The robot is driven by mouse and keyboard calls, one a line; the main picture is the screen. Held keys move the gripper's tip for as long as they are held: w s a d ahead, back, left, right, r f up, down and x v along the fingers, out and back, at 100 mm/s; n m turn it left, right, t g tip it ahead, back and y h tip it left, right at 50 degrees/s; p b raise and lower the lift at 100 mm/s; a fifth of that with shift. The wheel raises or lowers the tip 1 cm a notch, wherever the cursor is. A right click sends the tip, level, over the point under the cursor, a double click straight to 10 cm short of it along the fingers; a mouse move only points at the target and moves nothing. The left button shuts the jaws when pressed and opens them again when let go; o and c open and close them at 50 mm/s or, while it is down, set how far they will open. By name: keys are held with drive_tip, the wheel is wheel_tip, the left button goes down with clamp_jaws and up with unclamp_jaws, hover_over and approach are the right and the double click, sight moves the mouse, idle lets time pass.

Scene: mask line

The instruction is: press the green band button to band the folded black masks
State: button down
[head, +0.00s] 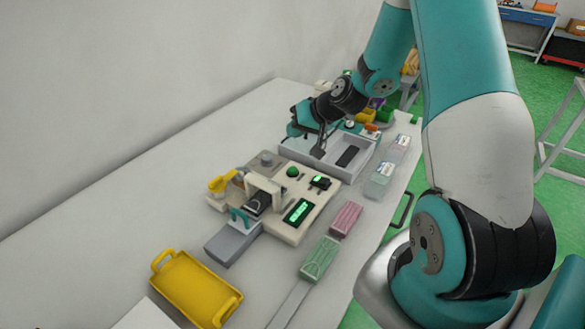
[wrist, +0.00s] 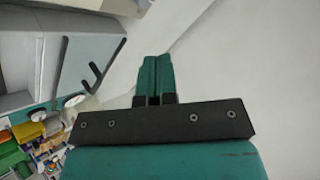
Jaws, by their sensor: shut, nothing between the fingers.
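The cream banding machine (head: 272,226) stands mid-table in the head view, with a lit green display (head: 298,211) on its front. A green dome button (head: 293,172) sits on its top at the back. A dark item (head: 257,204), perhaps the folded black masks, lies under the machine's arch; its details are too small to tell. My gripper (head: 318,153) is beyond the button, over the near-left part of a pale tray, apart from the button. In the wrist view my gripper (wrist: 158,60) has its teal fingers together, with nothing between them. The button does not show in the wrist view.
The pale tray (head: 312,165) holds a black item (head: 348,156). A small black box with a green light (head: 319,182) is right of the button. A yellow tray (head: 195,290), green pack (head: 319,259), pink pack (head: 345,218) and clear boxes (head: 379,180) lie around. The table's left side is clear.

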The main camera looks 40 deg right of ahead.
sight(295, 168)
drive_tip(key=shift+f, duration=0.15)
wheel_tip(295, 168, down, 9)
drive_tip(key=b, duration=0.6)
drive_tip(key=shift+r+b, duration=0.2)
drive_tip(key=shift+b, duration=0.15)
idle(1.7)
drive_tip(key=shift+f+b, duration=0.35)
drive_tip(key=shift+f, duration=0.05)
drive_tip(key=shift+f+b, duration=0.4)
drive_tip(key=shift+f, duration=0.05)
idle(0.4)
drive_tip(key=shift+r, duration=0.15)
idle(0.3)
drive_tip(key=shift+r+p, duration=0.6)
drive_tip(key=shift+r, duration=0.15)
